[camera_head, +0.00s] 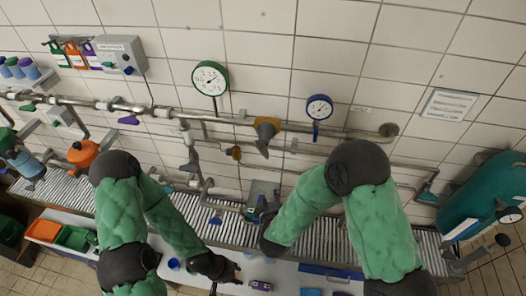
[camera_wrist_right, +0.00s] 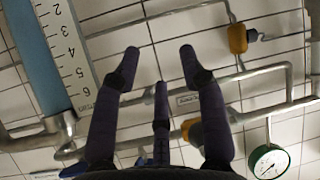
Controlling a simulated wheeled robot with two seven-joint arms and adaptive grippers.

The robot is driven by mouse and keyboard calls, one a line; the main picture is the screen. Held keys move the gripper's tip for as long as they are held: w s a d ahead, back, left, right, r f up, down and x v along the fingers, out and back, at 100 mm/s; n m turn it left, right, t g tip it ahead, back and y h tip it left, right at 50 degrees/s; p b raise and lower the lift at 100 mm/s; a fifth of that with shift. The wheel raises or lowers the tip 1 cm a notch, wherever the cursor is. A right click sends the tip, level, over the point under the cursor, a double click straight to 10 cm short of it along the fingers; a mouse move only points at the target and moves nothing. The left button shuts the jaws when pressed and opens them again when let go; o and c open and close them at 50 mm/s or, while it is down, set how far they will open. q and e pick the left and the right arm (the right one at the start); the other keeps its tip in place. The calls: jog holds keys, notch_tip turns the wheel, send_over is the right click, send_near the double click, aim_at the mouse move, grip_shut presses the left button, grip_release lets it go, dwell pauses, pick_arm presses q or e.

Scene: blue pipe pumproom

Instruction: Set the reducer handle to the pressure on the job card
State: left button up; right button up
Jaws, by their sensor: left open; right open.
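A yellow-brown fitting (camera_head: 267,128) sits on the upper pipe between a green-rimmed gauge (camera_head: 210,78) and a blue-rimmed gauge (camera_head: 319,107). I cannot tell for sure whether it is the reducer handle. A pale printed card (camera_head: 449,103) hangs on the wall at the right, its text too small to read. My right gripper (camera_head: 266,212) is open near the lower pipe. In the right wrist view its fingers (camera_wrist_right: 157,72) are spread and empty, beside a blue column (camera_wrist_right: 40,55) with a numbered scale. My left gripper (camera_head: 226,272) is open, low over the bench, its fingers partly hidden.
Pipes run along the tiled wall above a ribbed grey shelf (camera_head: 180,202). An orange valve (camera_head: 83,153) is at the left and a green tank (camera_head: 480,200) at the right. Orange (camera_head: 44,230) and green (camera_head: 75,237) trays lie at lower left.

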jog(key=a+r+n+t+h, duration=0.1)
jog(key=a+r+t, duration=0.2)
jog(key=r, duration=0.5)
jog(key=t+h, duration=0.2)
jog(key=t, duration=0.1)
send_near(263, 153)
jog(key=shift+n, duration=0.4)
jog(key=p+x, duration=0.1)
jog(key=x, duration=0.9)
jog(key=shift+w+p, duration=0.3)
jog(key=shift+p, duration=0.1)
grip_shut()
